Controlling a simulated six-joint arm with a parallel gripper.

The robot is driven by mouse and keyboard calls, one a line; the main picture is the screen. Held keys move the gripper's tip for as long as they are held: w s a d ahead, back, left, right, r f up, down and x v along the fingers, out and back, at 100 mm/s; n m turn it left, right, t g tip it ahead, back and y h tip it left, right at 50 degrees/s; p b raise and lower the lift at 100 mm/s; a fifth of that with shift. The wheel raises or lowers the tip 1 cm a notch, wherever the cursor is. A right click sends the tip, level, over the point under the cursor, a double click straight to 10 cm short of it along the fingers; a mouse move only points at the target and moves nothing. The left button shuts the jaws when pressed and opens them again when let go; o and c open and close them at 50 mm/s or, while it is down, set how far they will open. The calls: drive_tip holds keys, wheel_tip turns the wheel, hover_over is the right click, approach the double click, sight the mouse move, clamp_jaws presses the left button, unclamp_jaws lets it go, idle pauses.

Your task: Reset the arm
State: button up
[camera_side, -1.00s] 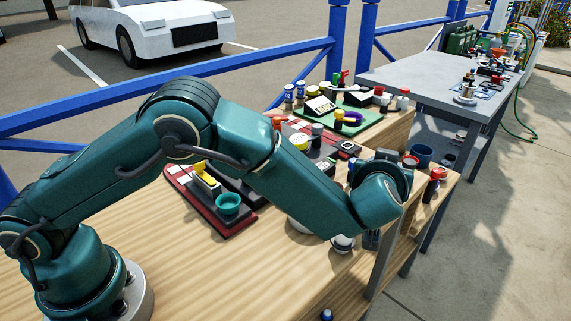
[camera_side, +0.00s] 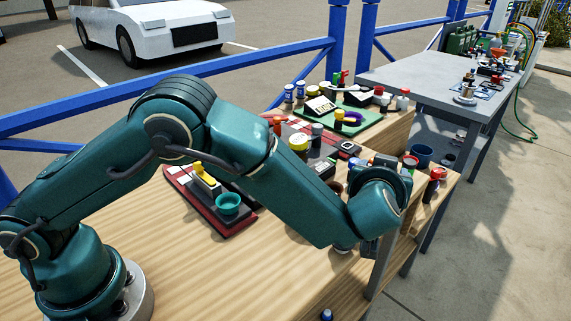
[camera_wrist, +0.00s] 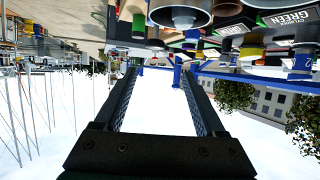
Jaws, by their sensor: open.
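My gripper (camera_wrist: 160,85) is open in the wrist view, its two black fingers wide apart with only bright sky between them. In the side view my arm is bent over the wooden bench, with its wrist low near the bench's right edge. The fingers are mostly hidden behind the wrist there, and I cannot make out their tips. The wrist view is upside down, with the bench items along its top edge.
A teal cup (camera_side: 228,203) stands on a dark red-edged tray (camera_side: 236,226) left of my forearm. Beyond are a yellow-topped jar (camera_side: 298,143), a green mat (camera_side: 352,129) with small items, and a blue pot (camera_side: 422,154). The front-left bench is clear.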

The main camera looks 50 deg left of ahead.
drive_tip(key=a+r+n+t, duration=0.1)
drive_tip(key=a+r, duration=0.4)
drive_tip(key=r, duration=0.4)
drive_tip(key=a+r+n+t, duration=0.15)
drive_tip(key=a+r, duration=0.25)
drive_tip(key=r, duration=0.5)
drive_tip(key=s+a+r+m+t+h, duration=0.2)
drive_tip(key=s+r+m+h, duration=0.1)
drive_tip(key=s+r+h, duration=0.4)
drive_tip(key=s+a+f+m+g+y, duration=0.2)
drive_tip(key=s+f+m+g, duration=0.2)
drive_tip(key=s+f+g, duration=0.7)
drive_tip(key=s+f, duration=0.9)
drive_tip(key=s, duration=0.2)
drive_tip(key=shift+a+f, duration=0.2)
drive_tip(key=shift+a, duration=0.2)
